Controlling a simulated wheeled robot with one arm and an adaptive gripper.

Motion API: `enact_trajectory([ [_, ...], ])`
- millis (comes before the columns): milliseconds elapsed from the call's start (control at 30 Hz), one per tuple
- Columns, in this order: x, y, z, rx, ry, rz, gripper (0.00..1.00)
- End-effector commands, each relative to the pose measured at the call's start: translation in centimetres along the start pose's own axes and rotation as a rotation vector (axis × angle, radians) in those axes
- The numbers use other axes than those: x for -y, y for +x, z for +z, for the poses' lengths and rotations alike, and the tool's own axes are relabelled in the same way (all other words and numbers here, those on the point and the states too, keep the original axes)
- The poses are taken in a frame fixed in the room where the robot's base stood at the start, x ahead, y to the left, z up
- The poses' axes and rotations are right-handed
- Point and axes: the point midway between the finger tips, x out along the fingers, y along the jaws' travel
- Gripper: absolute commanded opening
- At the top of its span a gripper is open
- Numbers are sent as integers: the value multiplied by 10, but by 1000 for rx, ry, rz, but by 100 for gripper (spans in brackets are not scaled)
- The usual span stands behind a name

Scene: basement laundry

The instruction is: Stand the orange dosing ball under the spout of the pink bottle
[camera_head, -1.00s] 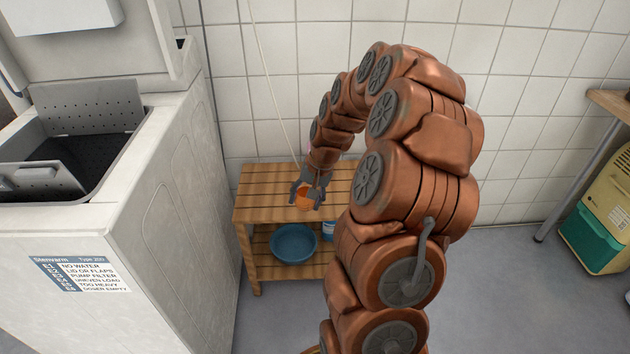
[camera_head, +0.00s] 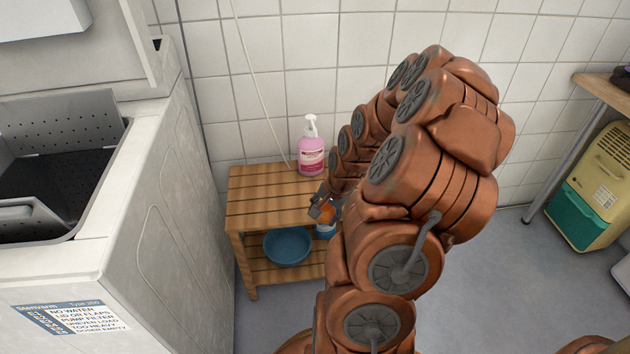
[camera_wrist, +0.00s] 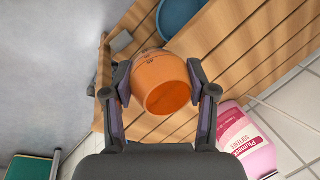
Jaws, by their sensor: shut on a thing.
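The orange dosing ball (camera_wrist: 158,78) is held between the two fingers of my gripper (camera_wrist: 160,92) in the wrist view, with its open mouth toward the camera. In the head view my gripper (camera_head: 322,208) is at the front right of the slatted wooden shelf, and the ball (camera_head: 327,213) is partly hidden by the fingers and arm. The pink bottle (camera_head: 311,158) with its white pump spout (camera_head: 311,123) stands upright at the back of the shelf top, beyond the gripper. It also shows at the lower right of the wrist view (camera_wrist: 246,140).
The shelf top (camera_head: 262,190) is bare left of the bottle. A blue basin (camera_head: 287,246) sits on the lower shelf, beside a partly hidden blue-and-white container (camera_head: 325,231). A washing machine (camera_head: 165,220) stands close on the left. Tiled wall is behind.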

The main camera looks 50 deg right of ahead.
Motion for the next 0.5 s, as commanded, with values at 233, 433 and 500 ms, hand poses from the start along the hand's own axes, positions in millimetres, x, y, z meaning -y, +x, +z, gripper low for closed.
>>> enact_trajectory([
  [233,25,8,-28,-1,-4,-2,26],
  [433,42,14,-49,1,-3,0,26],
  [500,48,15,-57,-2,-3,-3,26],
])
